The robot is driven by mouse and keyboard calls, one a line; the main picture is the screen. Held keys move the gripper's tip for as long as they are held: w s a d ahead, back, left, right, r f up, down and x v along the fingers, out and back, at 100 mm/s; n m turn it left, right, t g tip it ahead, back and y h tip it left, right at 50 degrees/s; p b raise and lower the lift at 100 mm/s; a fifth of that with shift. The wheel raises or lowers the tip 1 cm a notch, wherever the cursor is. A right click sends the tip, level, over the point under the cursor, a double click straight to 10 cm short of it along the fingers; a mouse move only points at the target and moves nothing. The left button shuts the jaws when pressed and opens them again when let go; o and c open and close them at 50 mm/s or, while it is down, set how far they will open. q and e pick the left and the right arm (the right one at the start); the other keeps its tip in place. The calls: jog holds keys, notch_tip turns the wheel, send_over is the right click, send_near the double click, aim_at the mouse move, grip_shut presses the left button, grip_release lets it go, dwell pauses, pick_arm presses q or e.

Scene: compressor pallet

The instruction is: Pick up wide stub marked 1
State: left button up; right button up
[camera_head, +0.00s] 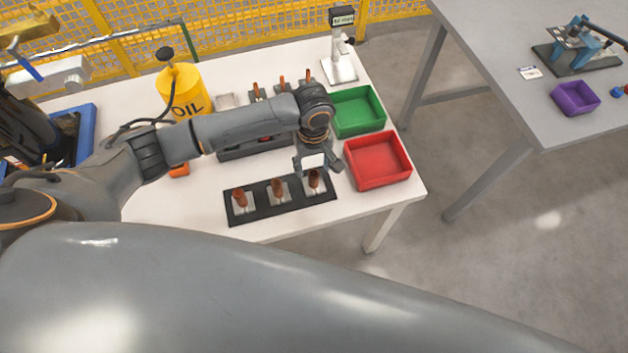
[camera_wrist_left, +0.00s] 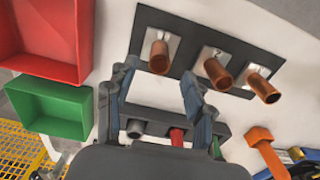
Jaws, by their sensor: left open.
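Three upright copper stubs stand on white plates on a black board (camera_head: 297,204): a left one (camera_head: 239,197), a middle one (camera_head: 277,187) and a right one (camera_head: 314,181). My left gripper (camera_head: 319,171) is open above the right stub. In the left wrist view, the same stub (camera_wrist_left: 160,57) shows just beyond the spread fingers (camera_wrist_left: 160,75), with nothing held. The other two stubs (camera_wrist_left: 217,73) stand farther along the board there. My right gripper is not in view.
A red bin (camera_head: 404,178) stands close to the right of the gripper, with a green bin (camera_head: 383,124) behind it. A dark holder (camera_head: 226,155), an oil can (camera_head: 187,93) and thinner copper pieces (camera_head: 282,82) are behind the arm.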

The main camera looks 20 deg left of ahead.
aim_at(314, 175)
pick_arm(q)
notch_tip(314, 175, down, 5)
jog(key=shift+p, duration=0.4)
grip_shut()
